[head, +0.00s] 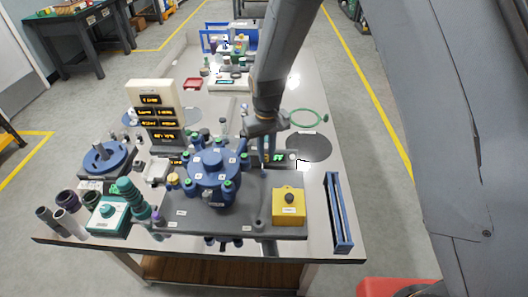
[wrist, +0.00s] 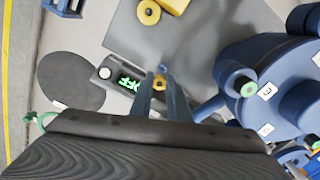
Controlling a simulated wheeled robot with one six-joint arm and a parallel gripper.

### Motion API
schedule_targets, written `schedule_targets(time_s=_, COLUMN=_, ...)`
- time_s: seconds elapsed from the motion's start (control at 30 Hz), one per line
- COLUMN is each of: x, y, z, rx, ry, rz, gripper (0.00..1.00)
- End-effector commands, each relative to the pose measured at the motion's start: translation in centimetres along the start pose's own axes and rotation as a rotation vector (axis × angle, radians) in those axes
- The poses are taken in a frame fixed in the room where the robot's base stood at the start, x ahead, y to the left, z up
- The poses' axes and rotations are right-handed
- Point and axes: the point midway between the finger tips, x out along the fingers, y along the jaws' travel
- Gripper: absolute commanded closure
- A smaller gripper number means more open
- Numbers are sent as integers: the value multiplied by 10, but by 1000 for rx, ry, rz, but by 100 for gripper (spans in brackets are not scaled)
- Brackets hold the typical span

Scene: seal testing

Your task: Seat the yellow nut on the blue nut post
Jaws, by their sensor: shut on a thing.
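My gripper (wrist: 160,84) is shut on the small yellow nut (wrist: 160,88), which shows between the fingers in the wrist view. A small blue tip (wrist: 163,68), perhaps the blue nut post, shows just beyond the fingertips. I cannot tell whether the nut touches it or is around it. In the head view my gripper (head: 268,158) points down behind the right side of the blue round fixture, beside a green-lit display. The nut and post cannot be made out there.
The blue fixture (head: 212,167) with green-topped posts stands close to the gripper; it also fills the right of the wrist view (wrist: 265,75). A green-lit display (wrist: 130,82) and dark disc (wrist: 70,82) lie opposite. A yellow box (head: 289,207) and blue rail (head: 339,212) stand nearer.

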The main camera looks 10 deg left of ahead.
Motion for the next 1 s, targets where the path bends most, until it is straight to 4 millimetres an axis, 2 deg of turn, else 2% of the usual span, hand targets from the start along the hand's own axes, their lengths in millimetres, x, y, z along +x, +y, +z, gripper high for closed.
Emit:
schedule_targets(time_s=0.1, x=-2, y=-11, z=-2, rx=-17, ry=-1, rz=0, gripper=100)
schedule_targets(time_s=0.27, x=4, y=-9, z=-2, rx=-13, ry=-1, rz=0, gripper=100)
schedule_targets(time_s=0.7, x=38, y=-8, z=-2, rx=-12, ry=-2, rz=0, gripper=100)
schedule_targets(time_s=1.0, x=40, y=-8, z=-2, rx=-12, ry=0, rz=0, gripper=100)
